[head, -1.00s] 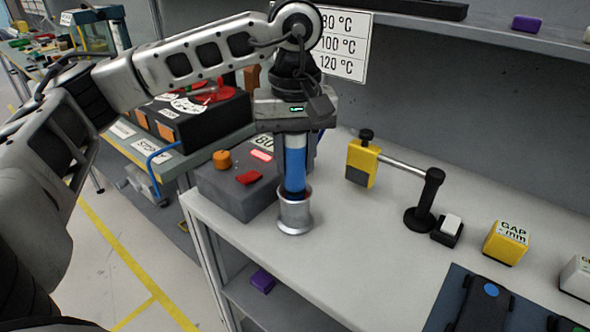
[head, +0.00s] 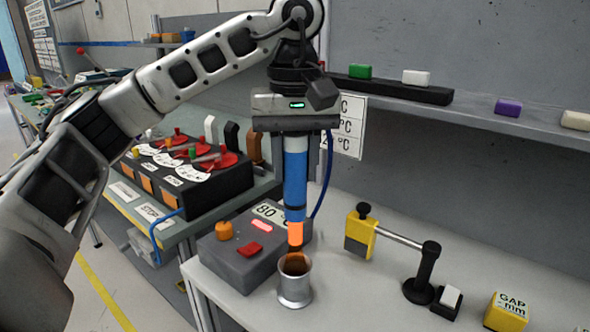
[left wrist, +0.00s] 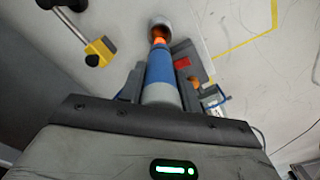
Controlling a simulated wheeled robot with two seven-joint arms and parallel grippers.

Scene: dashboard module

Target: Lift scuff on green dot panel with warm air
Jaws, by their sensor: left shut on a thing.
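My left gripper (head: 296,128) is shut on the blue warm-air tool (head: 295,180), which hangs upright with its glowing orange nozzle down. The nozzle tip is at or just above the mouth of a silver metal cup holder (head: 294,290); the inside of the cup looks lit orange. In the left wrist view the tool (left wrist: 160,72) points toward the cup (left wrist: 160,24). A blue hose runs behind the tool to a grey control box (head: 228,262) with an "80 °C" label, an orange knob and a red switch. The green dot panel is not in view now. My right gripper is not in view.
A yellow block on a rod and black stand (head: 424,270) stands right of the cup, with a yellow GAP mm gauge (head: 506,312) beyond. A shelf (head: 470,118) with small blocks is behind. The bench is clear between cup and stand.

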